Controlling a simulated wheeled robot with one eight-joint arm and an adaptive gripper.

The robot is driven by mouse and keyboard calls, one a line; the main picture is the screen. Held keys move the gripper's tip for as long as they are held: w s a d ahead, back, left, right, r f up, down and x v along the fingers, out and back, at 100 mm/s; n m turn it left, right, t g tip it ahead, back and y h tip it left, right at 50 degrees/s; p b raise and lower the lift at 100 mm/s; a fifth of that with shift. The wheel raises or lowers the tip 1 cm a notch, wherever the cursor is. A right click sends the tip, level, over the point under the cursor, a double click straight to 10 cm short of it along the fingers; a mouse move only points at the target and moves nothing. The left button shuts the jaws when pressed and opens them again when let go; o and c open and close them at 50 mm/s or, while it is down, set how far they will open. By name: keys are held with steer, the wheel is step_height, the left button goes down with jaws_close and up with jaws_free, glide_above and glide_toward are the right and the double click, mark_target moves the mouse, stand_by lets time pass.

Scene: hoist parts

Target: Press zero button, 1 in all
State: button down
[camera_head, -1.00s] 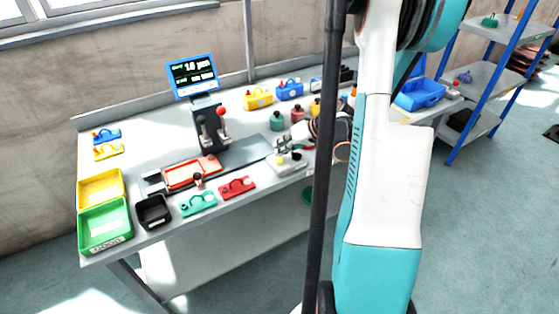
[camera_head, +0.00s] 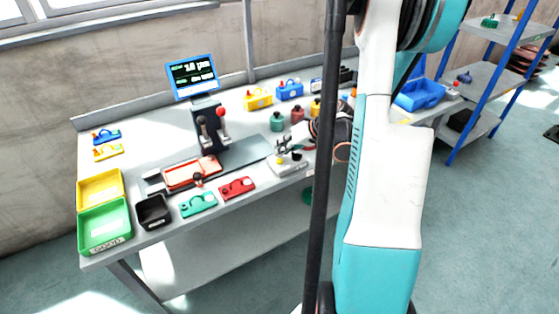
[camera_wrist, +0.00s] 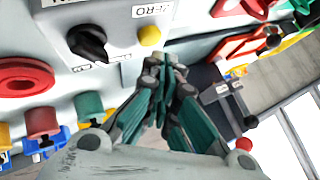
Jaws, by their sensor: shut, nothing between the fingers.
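The zero button is a round yellow button (camera_wrist: 150,36) on a light grey control box (camera_wrist: 122,68), beside a label that appears to read ZERO. A black knob (camera_wrist: 88,44) sits on the same box. In the head view the box (camera_head: 287,169) stands near the bench's front edge, with the yellow button (camera_head: 279,161) on its left. My gripper (camera_wrist: 165,62) is shut and empty, its fingertips close beside the yellow button in the wrist view. It also shows just above the box in the head view (camera_head: 283,149). I cannot tell whether the fingertips touch the button.
A gauge stand (camera_head: 211,130) with a blue-framed display (camera_head: 192,77) stands left of the box. A red part (camera_head: 238,187) and a green part (camera_head: 198,204) lie at the front edge.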

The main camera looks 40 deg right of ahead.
mark_target(281, 159)
steer(key=shift+f+b, duration=0.4)
steer(key=shift+f, duration=0.05)
steer(key=shift+f+b, duration=0.45)
stand_by(0.6)
steer(key=shift+r, duration=0.2)
steer(key=shift+r+p, duration=0.6)
steer(key=shift+r, duration=0.15)
steer(key=shift+r+p, duration=1.7)
steer(key=shift+r, duration=0.8)
